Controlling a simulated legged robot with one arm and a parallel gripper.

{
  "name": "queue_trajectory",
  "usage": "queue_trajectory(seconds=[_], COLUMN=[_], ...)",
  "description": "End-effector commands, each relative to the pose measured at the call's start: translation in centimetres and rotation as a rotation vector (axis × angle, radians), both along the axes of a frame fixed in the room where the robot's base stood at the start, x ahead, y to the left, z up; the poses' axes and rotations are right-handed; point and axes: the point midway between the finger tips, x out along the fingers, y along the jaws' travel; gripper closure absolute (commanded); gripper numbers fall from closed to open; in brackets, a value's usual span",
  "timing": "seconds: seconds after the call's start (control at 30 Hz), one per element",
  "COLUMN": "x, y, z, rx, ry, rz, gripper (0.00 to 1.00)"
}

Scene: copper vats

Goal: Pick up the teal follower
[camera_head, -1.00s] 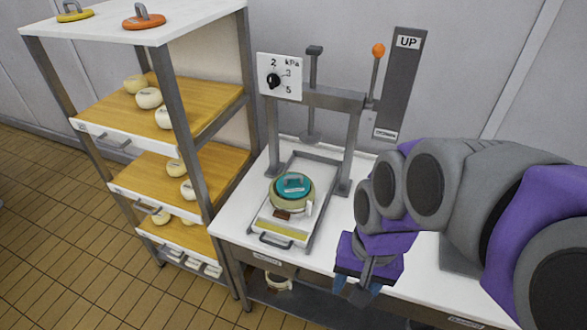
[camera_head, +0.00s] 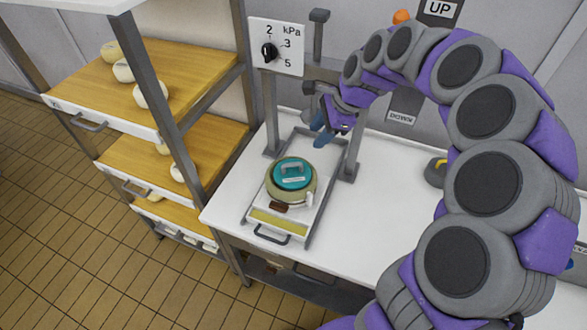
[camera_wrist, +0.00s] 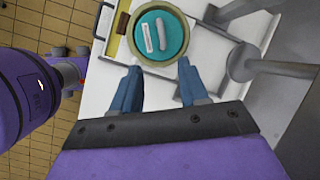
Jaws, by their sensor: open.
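The teal follower (camera_head: 292,172) is a round disc with a grey handle and a small white label. It sits in the top of a cream round mould (camera_head: 290,196) on the sliding tray of the press. In the wrist view the teal follower (camera_wrist: 160,34) lies just beyond the fingertips, within the mould's rim. My gripper (camera_head: 322,132) is above and behind the follower, near the press frame. Its two blue fingers (camera_wrist: 158,72) are apart with nothing between them.
The press frame (camera_head: 353,130) stands behind the tray, with its plunger and a kPa dial (camera_head: 275,46). The tray has a front handle (camera_head: 272,236). A shelf rack (camera_head: 165,120) with cream rounds stands left.

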Motion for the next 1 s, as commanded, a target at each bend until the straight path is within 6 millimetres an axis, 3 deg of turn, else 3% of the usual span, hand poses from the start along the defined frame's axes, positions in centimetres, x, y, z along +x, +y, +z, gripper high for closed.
queue_trajectory(seconds=[0.1,0.43,0.83,1.0], x=[0.2,1.0,1.5,2.0], y=[1.0,3.6,4.7,5.5], z=[-2.5,-8.1,-10.7,-13.0], rx=[0.0,0.0,0.0,-0.001], ry=[0.005,0.003,0.0,0.002], rz=[0.004,0.006,0.005,0.008], gripper=[0.56,0.56,0.56,0.56])
